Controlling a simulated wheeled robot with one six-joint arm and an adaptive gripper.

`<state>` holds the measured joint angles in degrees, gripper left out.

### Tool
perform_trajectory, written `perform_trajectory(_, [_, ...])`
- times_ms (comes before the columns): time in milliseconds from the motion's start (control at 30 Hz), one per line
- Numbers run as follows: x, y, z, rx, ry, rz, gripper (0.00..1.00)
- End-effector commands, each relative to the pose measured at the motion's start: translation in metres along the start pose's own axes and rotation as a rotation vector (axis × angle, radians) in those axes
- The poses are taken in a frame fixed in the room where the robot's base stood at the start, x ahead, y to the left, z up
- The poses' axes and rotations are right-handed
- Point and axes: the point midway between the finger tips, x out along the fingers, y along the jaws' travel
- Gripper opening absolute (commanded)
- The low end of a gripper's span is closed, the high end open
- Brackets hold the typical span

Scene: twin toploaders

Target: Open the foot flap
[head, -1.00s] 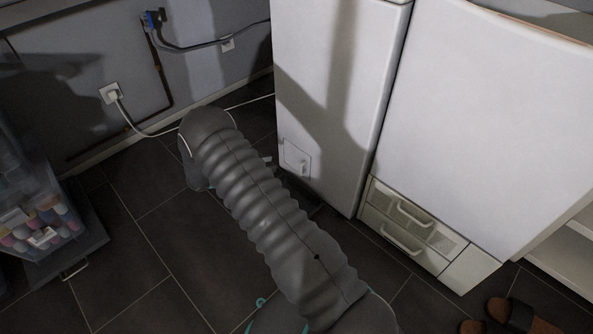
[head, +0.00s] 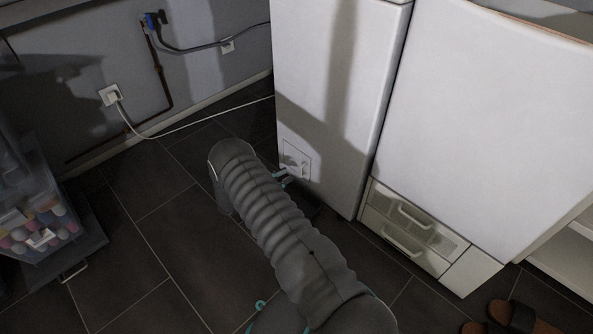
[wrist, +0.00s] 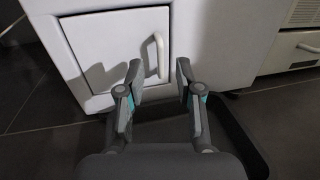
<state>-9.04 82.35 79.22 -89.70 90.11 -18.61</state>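The foot flap (head: 291,158) is a small white square panel low on the front of the narrow white machine (head: 330,90). In the wrist view the flap (wrist: 105,48) looks shut, with a white upright bar handle (wrist: 160,55) near its right edge. My gripper (wrist: 159,82) is open and empty. Its fingertips stand to the left and right below the handle in the picture, apart from it as far as I can tell. In the head view my gripper (head: 281,177) is small beside the flap, mostly hidden by my arm.
A dark shallow tray (wrist: 243,125) lies on the floor below the flap. A wide white machine (head: 480,120) with drawers (head: 405,228) stands at right. A clear bin (head: 40,232) stands at left. A white cable (head: 200,121) runs along the wall. Sandals (head: 512,315) lie front right.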

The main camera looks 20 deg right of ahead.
Motion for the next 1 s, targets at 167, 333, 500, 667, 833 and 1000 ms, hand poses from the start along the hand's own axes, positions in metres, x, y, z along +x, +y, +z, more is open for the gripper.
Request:
perform_trajectory(167, [0.032,-0.001,0.0,0.0,0.0,-0.003,0.35])
perform_trajectory(333, [0.05,-0.001,0.0,0.0,0.0,-0.001,0.35])
perform_trajectory(500, [0.057,0.0,0.0,0.0,0.001,0.0,0.35])
perform_trajectory(667, [0.058,0.0,0.0,0.0,0.0,0.0,0.35])
perform_trajectory(833, [0.058,0.0,0.0,0.0,0.0,0.0,0.18])
perform_trajectory(1000, [0.058,-0.001,0.0,0.0,0.0,-0.001,0.0])
